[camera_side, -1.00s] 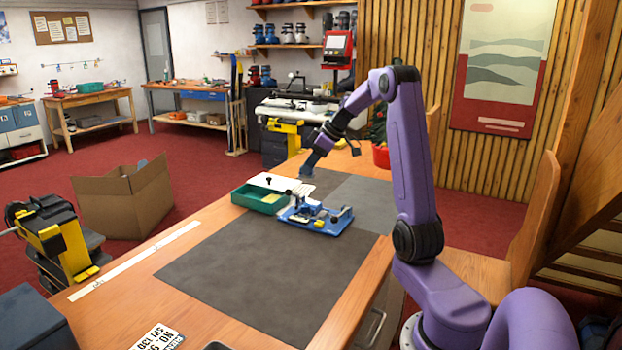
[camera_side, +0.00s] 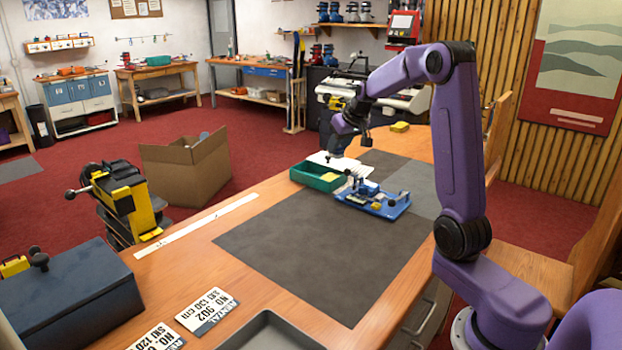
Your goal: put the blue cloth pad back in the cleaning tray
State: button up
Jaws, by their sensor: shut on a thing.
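My gripper (camera_side: 337,153) points down above the far side of the work mat, just beyond the green tray. It is shut on a small dark blue piece (camera_side: 340,142), which looks like the blue cloth pad; its outline merges with the jaws. The piece appears to hang clear of the bench. The green tray (camera_side: 302,178), which seems to be the cleaning tray, stands open at the mat's far left edge. A small yellow block (camera_side: 328,177) shows inside it.
A blue fixture tray (camera_side: 372,205) with small tools sits right of the green tray. A white board (camera_side: 345,162) lies behind them. A yellow block (camera_side: 400,127) is at the bench's far end. The front of the grey mat (camera_side: 310,245) is clear.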

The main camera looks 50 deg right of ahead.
aim_at(313, 166)
jog(key=shift+w+a+r+m, duration=0.2)
jog(key=shift+w+a+m, duration=0.1)
jog(key=shift+w+a, duration=0.1)
jog(key=shift+w+d+f, duration=0.1)
jog(key=shift+w+f, duration=0.05)
jog(key=shift+w, duration=0.3)
jog(key=w+d+f, duration=0.1)
jog(key=w+f, duration=0.2)
jog(key=w+d+f, duration=0.2)
jog(key=w+f, duration=0.1)
jog(key=w, duration=0.1)
jog(key=w+d+f, duration=0.2)
jog(key=w+f, duration=0.1)
jog(key=w, duration=0.1)
jog(key=shift+w+d, duration=0.2)
jog(key=shift+w+d+f, duration=0.15)
jog(key=shift+w+f, duration=0.1)
jog(key=shift+f, duration=1.6)
jog(key=shift+f, duration=0.1)
jog(key=o, duration=0.7)
